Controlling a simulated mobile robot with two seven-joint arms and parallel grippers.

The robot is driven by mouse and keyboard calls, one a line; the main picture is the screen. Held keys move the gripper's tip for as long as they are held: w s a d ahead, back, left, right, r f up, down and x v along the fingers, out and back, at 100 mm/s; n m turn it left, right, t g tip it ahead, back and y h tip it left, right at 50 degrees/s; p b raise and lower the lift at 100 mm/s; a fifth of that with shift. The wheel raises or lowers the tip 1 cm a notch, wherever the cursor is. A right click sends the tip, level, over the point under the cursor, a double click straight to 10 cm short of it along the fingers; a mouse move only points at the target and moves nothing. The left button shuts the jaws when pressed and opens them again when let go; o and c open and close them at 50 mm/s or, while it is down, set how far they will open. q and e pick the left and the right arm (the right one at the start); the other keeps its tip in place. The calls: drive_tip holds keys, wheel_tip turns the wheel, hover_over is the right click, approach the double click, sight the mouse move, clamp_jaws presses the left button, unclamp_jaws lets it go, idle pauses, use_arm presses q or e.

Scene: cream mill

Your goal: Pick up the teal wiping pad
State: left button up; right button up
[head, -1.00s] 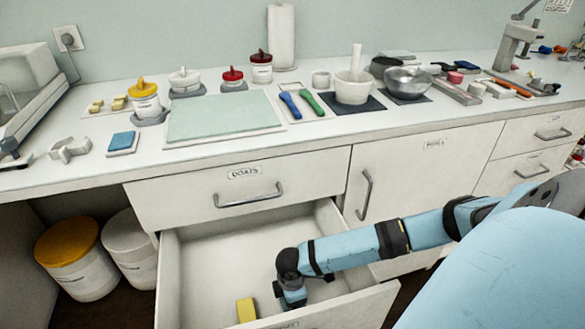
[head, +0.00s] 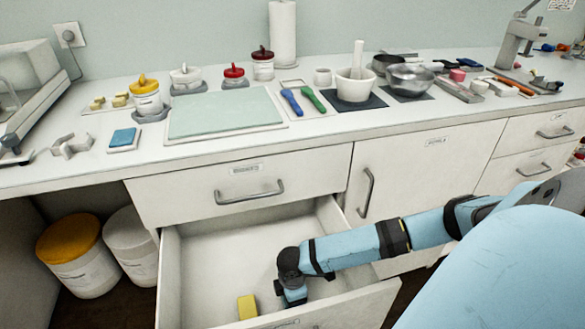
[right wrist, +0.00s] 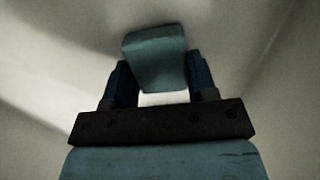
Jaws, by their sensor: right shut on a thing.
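The teal wiping pad (right wrist: 157,62) shows in the right wrist view, between the two fingers of my right gripper (right wrist: 160,85), which is shut on it. In the head view my right gripper (head: 292,297) points down inside the open drawer (head: 215,262); the pad is hidden there behind the gripper and arm. I cannot tell whether the pad still touches the drawer floor. My left gripper is not in view.
A yellow block (head: 247,307) lies in the drawer just left of my right gripper. The drawer walls and front (head: 345,305) surround the gripper. The counter above holds a blue pad (head: 123,138), jars, a pale green mat (head: 222,114) and bowls.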

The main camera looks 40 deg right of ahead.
wheel_tip(320, 180, up, 9)
drive_tip(key=p, duration=0.3)
drive_tip(key=shift+w+f, duration=0.1)
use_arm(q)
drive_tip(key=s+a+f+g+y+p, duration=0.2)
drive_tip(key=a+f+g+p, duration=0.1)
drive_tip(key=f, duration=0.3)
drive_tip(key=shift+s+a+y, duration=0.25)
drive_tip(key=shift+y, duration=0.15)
use_arm(e)
wheel_tip(320, 180, up, 11)
drive_tip(key=shift+f, duration=0.1)
